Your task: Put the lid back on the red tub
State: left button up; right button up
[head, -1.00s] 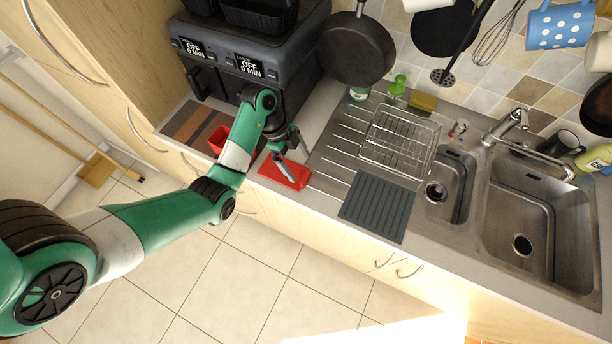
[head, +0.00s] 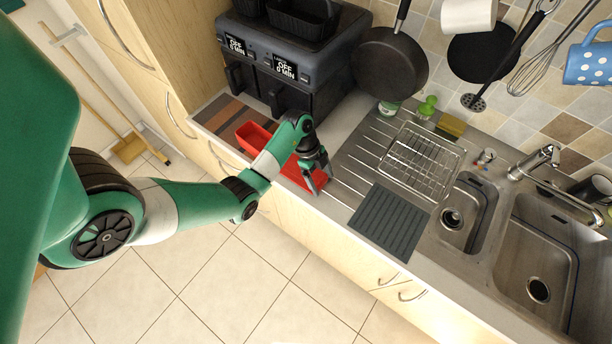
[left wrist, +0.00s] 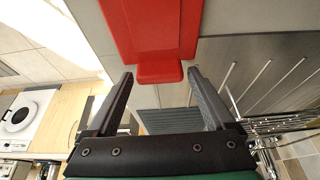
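The red tub (head: 255,136) stands open on the counter, left of its lid, in the head view. The flat red lid (head: 291,171) lies on the counter to the tub's right, partly hidden by my left gripper. My left gripper (head: 318,183) is over the lid's right end, fingers apart and empty. In the left wrist view the lid (left wrist: 152,28) fills the top middle. Its short tab points toward the gap between the open fingers (left wrist: 160,78), just beyond the fingertips. My right gripper is not in view.
A black air fryer (head: 290,70) stands behind the tub and lid. A grey ribbed mat (head: 390,220) and a wire rack (head: 422,158) lie to the right, before the sink (head: 535,255). The counter's front edge is close to the lid.

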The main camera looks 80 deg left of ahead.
pick_arm(q)
jog(key=c, duration=1.1)
jog(key=shift+o, duration=0.2)
jog(key=shift+r, duration=2.55)
